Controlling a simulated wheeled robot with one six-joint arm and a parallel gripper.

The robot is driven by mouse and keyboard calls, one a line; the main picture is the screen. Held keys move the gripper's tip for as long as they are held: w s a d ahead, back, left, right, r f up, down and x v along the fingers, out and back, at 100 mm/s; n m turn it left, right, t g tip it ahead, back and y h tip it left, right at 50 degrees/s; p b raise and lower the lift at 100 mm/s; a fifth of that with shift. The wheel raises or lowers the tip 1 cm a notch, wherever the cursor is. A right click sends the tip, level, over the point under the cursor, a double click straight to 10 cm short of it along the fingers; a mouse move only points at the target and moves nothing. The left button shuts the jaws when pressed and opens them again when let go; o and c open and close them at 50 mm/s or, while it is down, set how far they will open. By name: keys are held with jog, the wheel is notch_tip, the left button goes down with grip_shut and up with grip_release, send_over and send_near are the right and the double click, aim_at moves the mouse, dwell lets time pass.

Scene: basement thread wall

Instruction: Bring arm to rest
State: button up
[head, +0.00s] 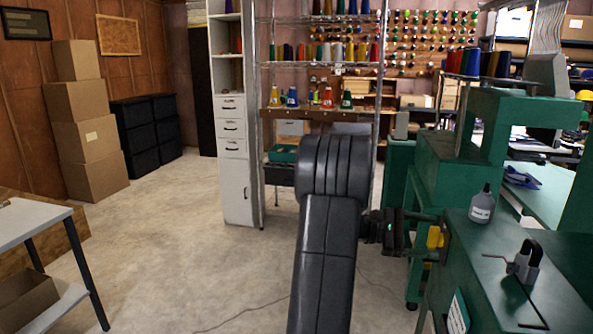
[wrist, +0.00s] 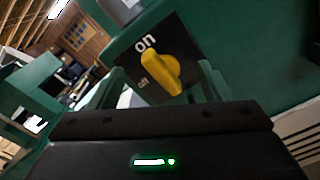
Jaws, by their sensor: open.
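My gripper (head: 424,236) is in front of the side of a green machine (head: 515,240), right of the head view's centre. A yellow rotary knob (wrist: 160,73) sits on a black plate (wrist: 186,52) marked "on" above a smaller label. Its narrow end leans up and left, near the "on" word. The knob also shows in the head view (head: 435,238), just beyond the fingers. In the wrist view my fingers are apart, one on each side of the knob. They seem clear of it, but I cannot tell whether they touch the plate.
A white bottle (head: 482,204) and a grey clamp-like part (head: 525,262) stand on the machine's top. A tall shelf with thread cones (head: 325,96) stands behind my arm. Stacked boxes (head: 88,130) and a table (head: 30,224) are at left. Open floor (head: 180,225) lies between.

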jog(key=shift+w+f+n+p, duration=0.1)
jog(key=shift+w+n+p, duration=0.05)
jog(key=shift+n+p, duration=3.2)
